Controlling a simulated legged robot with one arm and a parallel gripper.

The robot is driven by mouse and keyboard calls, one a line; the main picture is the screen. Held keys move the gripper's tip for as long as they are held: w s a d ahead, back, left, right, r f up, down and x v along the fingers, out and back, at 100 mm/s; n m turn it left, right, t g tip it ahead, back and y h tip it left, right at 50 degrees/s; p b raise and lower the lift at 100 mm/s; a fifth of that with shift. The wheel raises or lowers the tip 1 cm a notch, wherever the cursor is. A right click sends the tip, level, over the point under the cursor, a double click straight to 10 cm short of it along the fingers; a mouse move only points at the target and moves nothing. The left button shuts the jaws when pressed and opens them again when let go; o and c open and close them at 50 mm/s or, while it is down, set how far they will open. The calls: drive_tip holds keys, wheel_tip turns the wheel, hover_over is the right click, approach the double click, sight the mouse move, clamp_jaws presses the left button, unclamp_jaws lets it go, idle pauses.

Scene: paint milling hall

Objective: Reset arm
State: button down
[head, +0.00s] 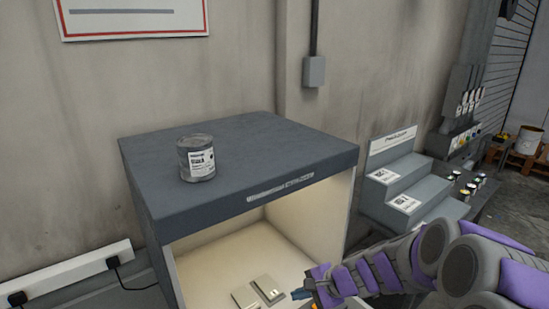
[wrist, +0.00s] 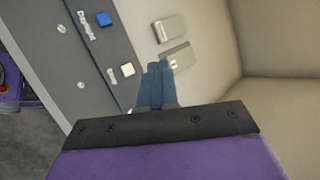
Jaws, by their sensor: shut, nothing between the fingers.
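My gripper shows in the wrist view (wrist: 157,72) with its two blue fingers together and nothing between them. In the head view my gripper (head: 300,294) is at the bottom, right of centre, in front of the open lower part of a grey booth (head: 270,150). My arm, grey and purple, reaches in from the right. Two small pale flat blocks (head: 244,297) (head: 268,289) lie on the booth's cream floor, and they also show just beyond my fingertips in the wrist view (wrist: 170,28) (wrist: 178,56).
A grey paint can (head: 196,158) stands upright on the booth's top. A stepped grey stand (head: 415,185) with labels is at right. A power strip (head: 65,272) is at lower left.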

drive_tip(key=s+a+r+n+g+h, duration=0.1)
drive_tip(key=s+r+n+g, duration=0.2)
drive_tip(key=s, duration=0.5)
drive_tip(key=s+a+r+n+g+h, duration=0.15)
drive_tip(key=s+n, duration=0.25)
drive_tip(key=s, duration=0.5)
drive_tip(key=s+d+r+n+h, duration=0.1)
drive_tip(key=s+d, duration=0.3)
drive_tip(key=s, duration=0.4)
drive_tip(key=s+d+r+n+g+h, duration=0.1)
drive_tip(key=s+d+n+h, duration=0.2)
drive_tip(key=s, duration=0.5)
drive_tip(key=shift+s+d+n+h, duration=0.35)
drive_tip(key=shift+d+h, duration=0.4)
drive_tip(key=shift+d, duration=0.35)
